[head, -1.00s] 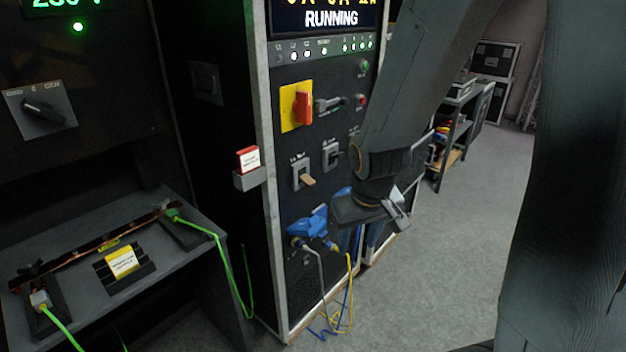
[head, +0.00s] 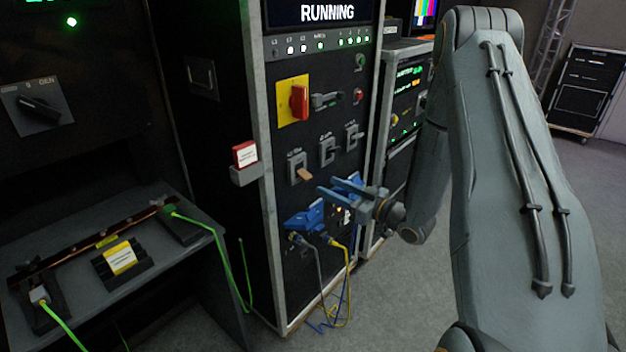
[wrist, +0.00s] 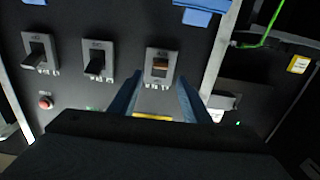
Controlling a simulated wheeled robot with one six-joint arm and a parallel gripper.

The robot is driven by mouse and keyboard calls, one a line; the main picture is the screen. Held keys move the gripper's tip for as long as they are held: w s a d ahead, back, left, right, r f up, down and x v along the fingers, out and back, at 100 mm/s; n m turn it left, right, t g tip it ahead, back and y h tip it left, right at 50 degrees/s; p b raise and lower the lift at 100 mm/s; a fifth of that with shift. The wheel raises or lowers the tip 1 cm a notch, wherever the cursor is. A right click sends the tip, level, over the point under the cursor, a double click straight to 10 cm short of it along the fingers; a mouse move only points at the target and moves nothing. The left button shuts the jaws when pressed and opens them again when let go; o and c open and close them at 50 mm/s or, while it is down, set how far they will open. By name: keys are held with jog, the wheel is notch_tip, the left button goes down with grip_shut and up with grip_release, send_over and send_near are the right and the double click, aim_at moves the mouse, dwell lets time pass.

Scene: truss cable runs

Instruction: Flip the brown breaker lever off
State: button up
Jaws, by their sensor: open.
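The brown breaker lever (head: 305,175) sticks out from the lower part of a grey plate on the black cabinet front in the head view. In the wrist view the brown lever (wrist: 160,64) shows on its plate just beyond my fingertips. My gripper (head: 328,186) is open and empty, to the right of and slightly below the lever, pointing at the panel. In the wrist view its two blue-grey fingers (wrist: 159,78) stand apart, one toward each side of the brown lever's plate. I see no contact with the lever.
Two dark-levered breakers (head: 327,151) (head: 352,137) sit beside the brown one. A red switch (head: 299,102) on a yellow plate is above. Blue connectors (head: 305,216) with cables are below. A red-and-white card holder (head: 245,162) juts from the cabinet's left edge.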

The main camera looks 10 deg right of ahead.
aim_at(309, 177)
jog(key=p+x, duration=0.2)
jog(key=x, duration=0.5)
jog(key=shift+w+a+r, duration=0.15)
jog(key=shift+w+a, duration=0.05)
jog(key=shift+a, duration=0.05)
jog(key=c, duration=1)
jog(key=f+t+y+b, duration=0.1)
jog(key=b, duration=0.3)
jog(key=shift+w+f+t, duration=0.15)
jog(key=shift+t, duration=0.25)
jog(key=shift+c, duration=0.2)
jog(key=o, duration=1)
jog(key=shift+o, duration=0.2)
